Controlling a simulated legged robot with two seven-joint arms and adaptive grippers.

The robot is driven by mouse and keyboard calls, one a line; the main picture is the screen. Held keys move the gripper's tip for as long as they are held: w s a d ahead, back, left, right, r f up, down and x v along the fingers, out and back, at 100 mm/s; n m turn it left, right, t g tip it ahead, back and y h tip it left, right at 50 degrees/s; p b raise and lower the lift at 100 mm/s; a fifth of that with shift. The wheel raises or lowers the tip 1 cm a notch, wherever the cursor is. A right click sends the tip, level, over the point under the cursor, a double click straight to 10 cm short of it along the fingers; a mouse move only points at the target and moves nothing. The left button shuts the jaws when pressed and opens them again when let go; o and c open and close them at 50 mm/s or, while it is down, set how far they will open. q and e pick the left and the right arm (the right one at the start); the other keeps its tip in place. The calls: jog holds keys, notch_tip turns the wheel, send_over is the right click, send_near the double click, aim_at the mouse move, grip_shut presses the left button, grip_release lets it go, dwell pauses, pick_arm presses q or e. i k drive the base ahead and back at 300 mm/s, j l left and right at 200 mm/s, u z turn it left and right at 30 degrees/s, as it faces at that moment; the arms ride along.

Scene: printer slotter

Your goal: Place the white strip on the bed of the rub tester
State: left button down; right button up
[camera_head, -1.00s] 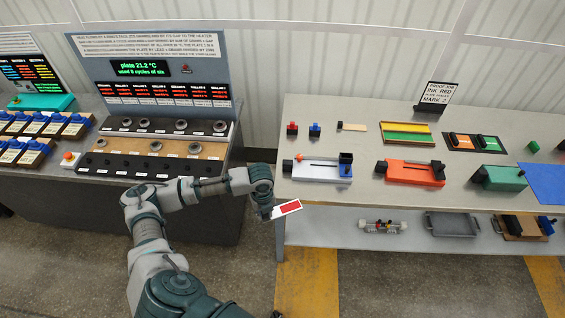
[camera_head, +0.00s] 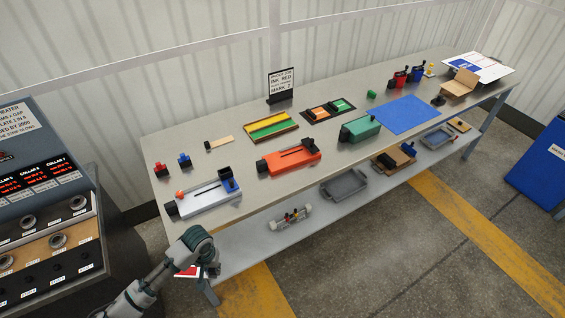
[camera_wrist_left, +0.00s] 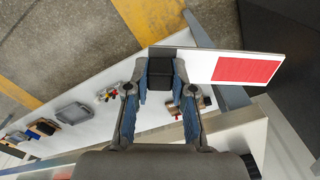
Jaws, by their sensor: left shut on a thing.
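My left gripper (camera_head: 205,267) is in front of the bench's near left corner. In the left wrist view its fingers (camera_wrist_left: 160,88) are shut on a dark block at the end of the white strip (camera_wrist_left: 201,66). The strip carries a red patch and sticks out to the right there. In the head view the strip's red patch (camera_head: 187,271) shows partly behind my wrist. The bench holds a white device (camera_head: 205,198) with a slot and blue block, an orange one (camera_head: 290,158) and a green one (camera_head: 360,130). I cannot tell which is the rub tester. My right gripper is not in view.
A sign (camera_head: 281,85) reading ink red, mark 2 stands at the back of the bench (camera_head: 240,165). A lower shelf (camera_head: 245,245) holds a grey tray (camera_head: 344,186). The heater (camera_head: 50,215) stands left.

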aim_at(293, 159)
jog(key=i+l+u, duration=0.1)
jog(key=l, duration=0.35)
jog(key=i+l+u, duration=0.15)
jog(key=l, duration=0.3)
jog(key=i+l+u, duration=0.1)
jog(key=l, duration=0.4)
jog(key=i+l+u, duration=0.15)
jog(key=l, duration=0.3)
